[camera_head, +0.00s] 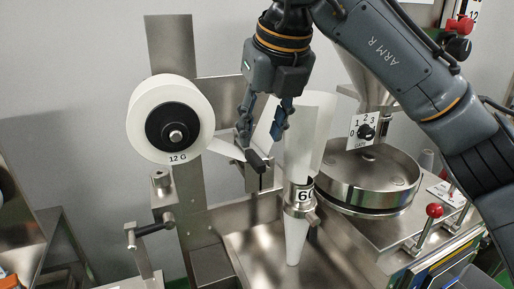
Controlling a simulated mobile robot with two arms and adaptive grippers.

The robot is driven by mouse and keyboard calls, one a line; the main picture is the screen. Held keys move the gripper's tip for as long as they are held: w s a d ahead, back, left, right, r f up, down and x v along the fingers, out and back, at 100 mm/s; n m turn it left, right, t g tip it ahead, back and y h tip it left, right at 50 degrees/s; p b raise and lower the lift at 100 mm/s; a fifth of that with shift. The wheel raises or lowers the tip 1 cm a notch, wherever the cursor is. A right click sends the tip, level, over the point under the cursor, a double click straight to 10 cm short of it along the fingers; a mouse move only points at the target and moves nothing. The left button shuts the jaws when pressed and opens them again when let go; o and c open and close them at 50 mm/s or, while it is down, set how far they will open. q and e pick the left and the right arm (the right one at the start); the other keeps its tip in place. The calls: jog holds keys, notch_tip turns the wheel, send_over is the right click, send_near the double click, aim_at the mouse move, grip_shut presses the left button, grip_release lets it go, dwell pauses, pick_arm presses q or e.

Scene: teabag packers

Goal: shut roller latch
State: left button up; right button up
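A small black-handled lever (256,160), which looks like the roller latch, sits on a metal bracket beside the paper web. I cannot tell whether it is shut. My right gripper (262,134) comes down from above, its two dark fingers spread apart, with nothing visible between them. Its fingertips are just above the lever, and I cannot tell if they touch it. The rollers behind the lever are largely hidden by the gripper and the paper. My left gripper is not in view.
A white paper roll (144,104) marked 12 G hangs left on a steel post. A paper tube (297,238) runs down through a metal collar. A round steel pan (371,177) under a hopper stands right, near a red-knobbed lever (434,211). A black-handled crank (152,229) is front left.

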aim_at(256, 158)
jog(key=x, duration=0.2)
jog(key=p+x, duration=0.1)
jog(key=x, duration=0.1)
jog(key=shift+w+f, duration=0.3)
jog(key=shift+w, duration=0.05)
jog(key=shift+w+a+f, duration=0.15)
jog(key=shift+f, duration=0.55)
jog(key=shift+c, duration=0.4)
grip_shut()
